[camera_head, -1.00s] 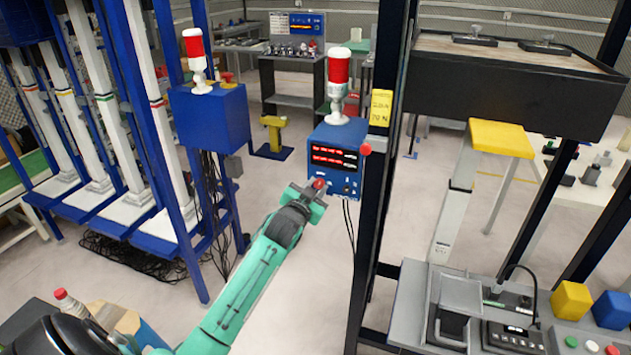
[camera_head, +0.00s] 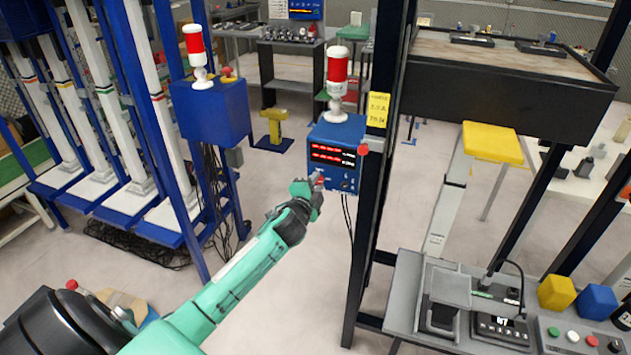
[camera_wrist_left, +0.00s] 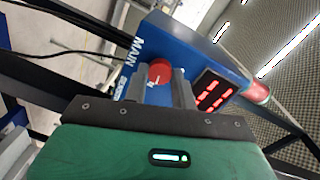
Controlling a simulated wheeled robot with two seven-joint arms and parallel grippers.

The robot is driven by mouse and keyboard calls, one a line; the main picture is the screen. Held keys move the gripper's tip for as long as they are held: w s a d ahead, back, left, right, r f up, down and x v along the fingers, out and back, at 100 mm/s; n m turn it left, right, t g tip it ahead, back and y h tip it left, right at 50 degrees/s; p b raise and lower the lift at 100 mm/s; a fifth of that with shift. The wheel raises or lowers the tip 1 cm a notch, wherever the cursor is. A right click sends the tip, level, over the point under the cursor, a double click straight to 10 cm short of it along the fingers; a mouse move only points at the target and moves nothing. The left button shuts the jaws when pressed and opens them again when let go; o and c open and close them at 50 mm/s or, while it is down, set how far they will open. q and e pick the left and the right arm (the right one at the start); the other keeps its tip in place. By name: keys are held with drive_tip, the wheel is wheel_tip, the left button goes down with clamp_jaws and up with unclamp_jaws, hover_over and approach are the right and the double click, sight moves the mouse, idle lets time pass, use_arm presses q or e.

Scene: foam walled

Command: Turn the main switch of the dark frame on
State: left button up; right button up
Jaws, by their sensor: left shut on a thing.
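The blue control box (camera_head: 330,132) with a lit red display (camera_head: 333,155) is mounted at the dark frame's post (camera_head: 376,185). It also shows in the left wrist view (camera_wrist_left: 195,42), with the word MAIN beside a round red switch knob (camera_wrist_left: 160,72). My left gripper (camera_head: 316,183) reaches the lower left of the box's front. In the wrist view its two fingers (camera_wrist_left: 158,90) stand on either side of the red knob and are shut on it. In the head view the gripper mostly hides the knob. My right gripper is not in view.
A red and white beacon (camera_head: 338,85) stands on the box, and a red button (camera_head: 363,149) sits at its right edge. A second blue box (camera_head: 212,112) on a blue frame stands to the left. A grey bench (camera_head: 400,300) with devices is at lower right.

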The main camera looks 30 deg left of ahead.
use_arm(q)
drive_tip(key=shift+m, duration=0.6)
drive_tip(key=shift+m+p, duration=0.3)
drive_tip(key=o, duration=1)
drive_tip(key=shift+s, duration=0.1)
drive_tip(key=b+v, duration=0.2)
drive_tip(key=v, duration=1.1)
drive_tip(key=shift+s+d+b, duration=0.15)
drive_tip(key=shift+s+b, duration=0.15)
drive_tip(key=shift+b, duration=0.05)
